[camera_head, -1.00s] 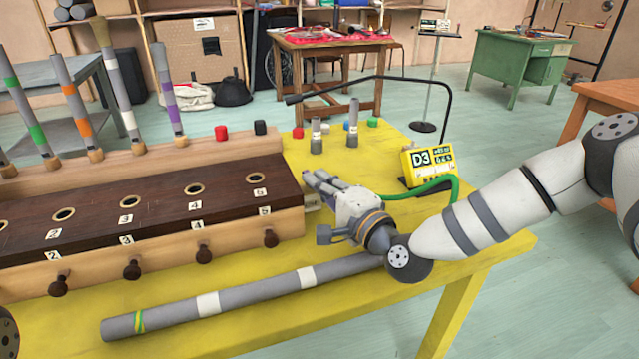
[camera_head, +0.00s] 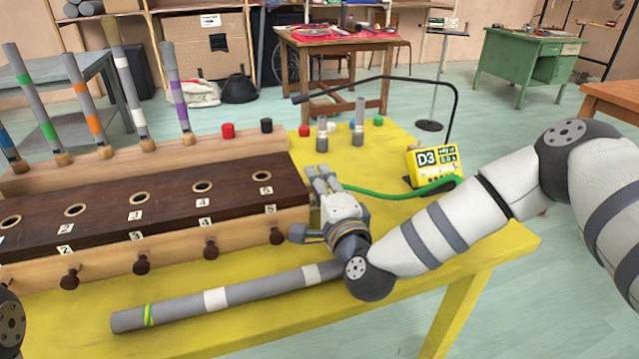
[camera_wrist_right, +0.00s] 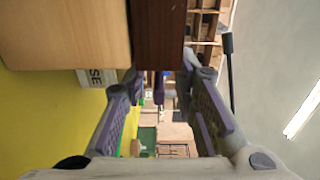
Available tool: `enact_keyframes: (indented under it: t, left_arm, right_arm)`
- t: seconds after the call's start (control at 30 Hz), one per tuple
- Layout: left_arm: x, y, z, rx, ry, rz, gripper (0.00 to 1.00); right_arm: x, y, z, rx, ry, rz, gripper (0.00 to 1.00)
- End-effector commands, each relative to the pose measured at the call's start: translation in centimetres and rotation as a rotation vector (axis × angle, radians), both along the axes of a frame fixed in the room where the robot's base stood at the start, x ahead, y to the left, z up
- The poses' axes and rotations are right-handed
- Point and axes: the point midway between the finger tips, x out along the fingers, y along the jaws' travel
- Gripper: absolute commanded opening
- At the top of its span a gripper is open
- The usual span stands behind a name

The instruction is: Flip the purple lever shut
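The purple lever is not clearly visible in the head view, where my right gripper covers the right end of the long wooden box (camera_head: 150,250). In the right wrist view a small dark purple piece (camera_wrist_right: 158,88) shows between my fingers, just below the box's dark top board (camera_wrist_right: 158,35); I take it to be the lever. My right gripper (camera_head: 321,176) is at the box's right end, and in the wrist view (camera_wrist_right: 160,72) its fingers are spread, one on each side of that piece. I cannot tell whether they touch it. My left gripper is out of view.
A grey pipe (camera_head: 265,287) lies along the front of the yellow table (camera_head: 400,150), passing by my right wrist. Behind my gripper stand short grey tubes (camera_head: 358,125), coloured caps (camera_head: 228,131) and a yellow meter (camera_head: 432,160) with a green cable. Upright banded pipes (camera_head: 178,92) line the box's back.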

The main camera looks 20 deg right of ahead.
Motion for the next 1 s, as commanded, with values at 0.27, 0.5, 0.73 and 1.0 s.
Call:
enact_keyframes:
  t: [0.27, 0.5, 0.73, 1.0]
  left_arm:
    - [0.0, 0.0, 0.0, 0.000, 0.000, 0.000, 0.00]
    - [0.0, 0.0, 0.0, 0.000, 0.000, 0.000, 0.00]
    - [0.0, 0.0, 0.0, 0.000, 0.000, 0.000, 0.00]
    - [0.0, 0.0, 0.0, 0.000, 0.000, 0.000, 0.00]
  right_arm:
    - [-0.5, 0.0, -0.1, 0.000, 0.002, 0.001, 0.27]
    - [-6.5, -0.1, -0.1, 0.003, 0.006, 0.003, 0.27]
    - [-11.1, -0.2, -0.1, 0.000, 0.003, 0.002, 0.27]
    - [-12.1, -0.2, 0.0, 0.000, 0.000, 0.001, 0.27]
